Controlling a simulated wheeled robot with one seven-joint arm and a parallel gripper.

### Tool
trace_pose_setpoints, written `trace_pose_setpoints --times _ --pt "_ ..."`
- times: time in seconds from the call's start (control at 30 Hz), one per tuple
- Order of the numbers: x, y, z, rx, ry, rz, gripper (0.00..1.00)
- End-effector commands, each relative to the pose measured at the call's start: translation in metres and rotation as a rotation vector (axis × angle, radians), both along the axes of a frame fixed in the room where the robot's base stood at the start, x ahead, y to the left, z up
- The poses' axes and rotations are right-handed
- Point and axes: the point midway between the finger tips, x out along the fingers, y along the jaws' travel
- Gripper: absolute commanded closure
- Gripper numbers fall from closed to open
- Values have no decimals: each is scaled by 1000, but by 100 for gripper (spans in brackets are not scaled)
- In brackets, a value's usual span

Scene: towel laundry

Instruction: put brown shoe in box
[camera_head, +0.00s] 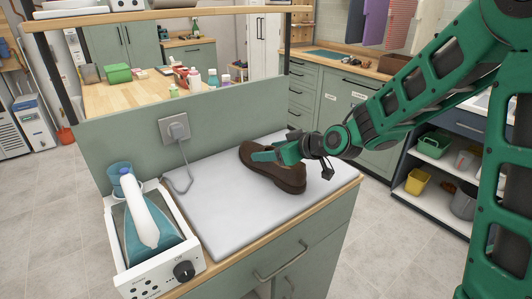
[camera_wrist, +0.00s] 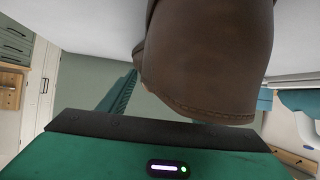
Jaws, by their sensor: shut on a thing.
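The brown shoe (camera_head: 287,178) is over the white pad on the green cabinet in the head view, its toe pointing to the upper left. My gripper (camera_head: 265,155) reaches in from the right and is shut on the shoe, near its opening. In the wrist view the brown shoe (camera_wrist: 205,65) fills the upper middle, and one finger of my gripper shows to its left. The fingertips are partly hidden by the shoe. I cannot tell if the sole touches the pad. I cannot make out for certain which container is the box.
A teal iron (camera_head: 150,225) stands on its white station at the pad's left. The pad (camera_head: 225,215) is bare around the shoe. A low panel (camera_head: 225,100) with a socket and cord rises behind. A brown container (camera_head: 393,63) is on the back counter; shelves (camera_head: 435,180) hold buckets at right.

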Motion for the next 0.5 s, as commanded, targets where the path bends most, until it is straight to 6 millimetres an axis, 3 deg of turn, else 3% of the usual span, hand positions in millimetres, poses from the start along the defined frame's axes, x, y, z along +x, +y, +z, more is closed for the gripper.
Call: trace_pose_setpoints --times 0.17,0.2,0.27,0.5 --pt "0 -1 -2 -2 3 -1 81" --pt "-1 -1 -3 -3 5 -2 35" --pt "-1 -1 -3 -3 5 -2 21" --pt "-1 0 -2 -2 4 0 21"
